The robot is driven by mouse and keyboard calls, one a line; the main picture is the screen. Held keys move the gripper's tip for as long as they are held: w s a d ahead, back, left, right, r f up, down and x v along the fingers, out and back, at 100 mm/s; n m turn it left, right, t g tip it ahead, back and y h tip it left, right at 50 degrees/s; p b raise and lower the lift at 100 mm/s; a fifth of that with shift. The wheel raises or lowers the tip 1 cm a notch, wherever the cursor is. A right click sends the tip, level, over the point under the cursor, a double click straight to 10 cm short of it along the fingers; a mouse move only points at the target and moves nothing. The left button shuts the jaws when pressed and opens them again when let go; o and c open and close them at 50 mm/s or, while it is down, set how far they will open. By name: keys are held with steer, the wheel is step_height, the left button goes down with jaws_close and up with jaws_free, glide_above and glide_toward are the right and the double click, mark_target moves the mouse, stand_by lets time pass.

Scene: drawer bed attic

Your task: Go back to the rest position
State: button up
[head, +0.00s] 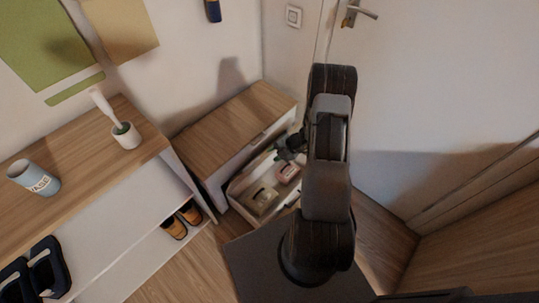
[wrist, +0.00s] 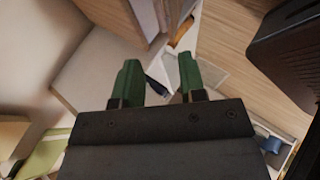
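My gripper (wrist: 159,82) shows in the wrist view with its two green fingers apart and nothing between them. In the head view my dark arm stands upright in the middle and hides part of what is behind it. The gripper end (head: 290,147) shows small and dark to the left of the arm, over the open drawer (head: 237,187). The drawer holds a pale yellowish item (head: 263,199) and a pinkish item (head: 288,172). Whether the gripper touches anything there cannot be told.
The low wooden cabinet (head: 230,125) stands against the wall behind the drawer. At left, a wooden shelf (head: 75,170) carries a blue-grey mug (head: 34,178) and a white pot with a brush (head: 126,135). Orange shoes (head: 174,227) sit below. A door (head: 440,90) is at right.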

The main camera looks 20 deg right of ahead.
steer(key=shift+d+r, duration=0.1)
stand_by(0.6)
steer(key=s+a+r+n+g+y, duration=0.1)
steer(key=s+n+g, duration=0.15)
steer(key=n, duration=0.45)
steer(key=s+a+r+n+g, duration=0.1)
steer(key=s+n, duration=0.2)
steer(key=n, duration=0.4)
steer(key=s+a+r+n+h+p, duration=0.2)
steer(key=s+a+r+n+p, duration=0.1)
steer(key=r+n, duration=0.8)
steer(key=s+a+r+n+t+h+p, duration=0.1)
steer(key=s+a+r+n+h+p, duration=0.2)
steer(key=r+n, duration=0.8)
steer(key=s+a+r+n+t+h+p, duration=0.1)
steer(key=s+a+r+n+h+p, duration=0.2)
steer(key=r+n, duration=0.9)
steer(key=p+v, duration=0.2)
steer(key=v, duration=0.6)
steer(key=shift+w+r, duration=0.2)
steer(key=shift+w, duration=0.1)
